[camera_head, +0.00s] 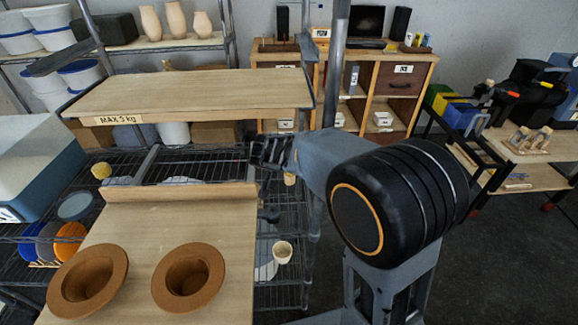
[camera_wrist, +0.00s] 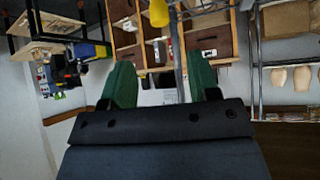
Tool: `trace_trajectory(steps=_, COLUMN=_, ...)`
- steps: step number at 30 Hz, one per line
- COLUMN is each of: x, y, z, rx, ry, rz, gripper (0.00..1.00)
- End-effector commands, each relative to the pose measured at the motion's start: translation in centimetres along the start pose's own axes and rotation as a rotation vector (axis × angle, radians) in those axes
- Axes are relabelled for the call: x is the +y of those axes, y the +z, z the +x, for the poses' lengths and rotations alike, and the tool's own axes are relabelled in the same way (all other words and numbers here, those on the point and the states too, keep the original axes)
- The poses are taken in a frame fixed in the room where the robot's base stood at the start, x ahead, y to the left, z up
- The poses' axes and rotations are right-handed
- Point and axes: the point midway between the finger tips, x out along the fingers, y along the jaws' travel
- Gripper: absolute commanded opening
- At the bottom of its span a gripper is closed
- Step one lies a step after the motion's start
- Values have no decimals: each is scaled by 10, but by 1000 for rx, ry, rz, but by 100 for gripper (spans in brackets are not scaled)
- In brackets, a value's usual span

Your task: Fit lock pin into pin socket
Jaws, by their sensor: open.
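My gripper (camera_head: 268,150) is raised near the right end of the wooden shelf board, partly hidden by my own arm. In the wrist view its two green fingers (camera_wrist: 163,82) are spread apart, with nothing between them. I cannot make out a lock pin or a pin socket for certain in either view. A yellow piece (camera_wrist: 158,12) shows at the top of the wrist view, beyond the fingers and apart from them; I cannot tell what it is. A small black part (camera_head: 268,213) sits by the right edge of the lower board, too small to identify.
A wooden shelf board (camera_head: 200,92) labelled "MAX. 5 kg" is close to my gripper. Metal posts (camera_head: 336,60) stand beside my arm. Two brown hat-shaped pieces (camera_head: 88,278) lie on the lower board (camera_head: 215,225). A drawer cabinet (camera_head: 425,85) stands behind; a bench (camera_head: 535,150) is at right.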

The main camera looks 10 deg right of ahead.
Motion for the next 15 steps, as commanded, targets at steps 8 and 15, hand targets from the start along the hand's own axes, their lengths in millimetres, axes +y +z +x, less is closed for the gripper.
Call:
trace_trajectory(steps=8, x=-1, y=0, z=41, rx=0, ry=-1, rz=-1, gripper=55)
trace_trajectory(steps=15, x=0, y=0, z=54, rx=0, ry=0, rz=1, gripper=55)
